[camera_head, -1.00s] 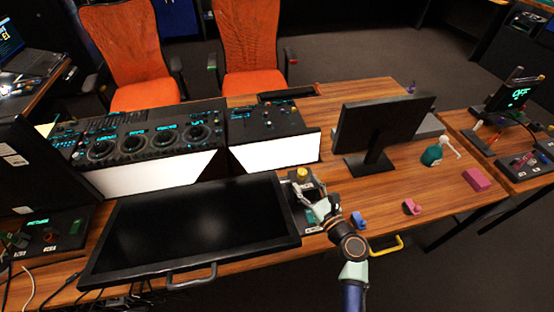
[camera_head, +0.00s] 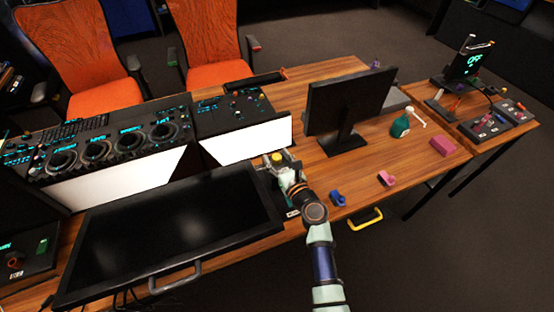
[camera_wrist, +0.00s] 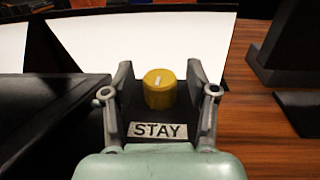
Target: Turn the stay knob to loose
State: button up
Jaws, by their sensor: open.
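The stay knob is a yellow round knob (camera_wrist: 160,88) with a pale line on its top. It stands on a dark box (camera_wrist: 158,114) with a white STAY label (camera_wrist: 157,130) on its near side. In the head view the knob (camera_head: 277,158) shows just beyond the gripper. My gripper (camera_wrist: 160,84) is open, with one finger on each side of the knob. In the wrist view gaps show between the fingers and the knob. I cannot tell how far down the fingers reach. The line points away, leaning slightly right.
A large flat dark screen (camera_head: 175,232) lies left of the box. Small blue (camera_head: 337,198) and pink (camera_head: 386,179) pieces lie right of my arm. A console (camera_head: 240,112) stands behind.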

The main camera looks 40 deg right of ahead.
grip_shut()
jog(key=shift+f+n+y+b, duration=0.1)
jog(key=shift+n+y+b, duration=0.25)
jog(key=shift+y, duration=0.15)
jog(key=shift+n+y, duration=0.45)
jog(key=shift+y, duration=0.25)
grip_release()
jog(key=s, duration=0.4)
jog(key=s+a, duration=0.1)
jog(key=s, duration=0.3)
jog(key=s+a, duration=0.1)
jog(key=s, duration=0.3)
jog(key=shift+d, duration=0.1)
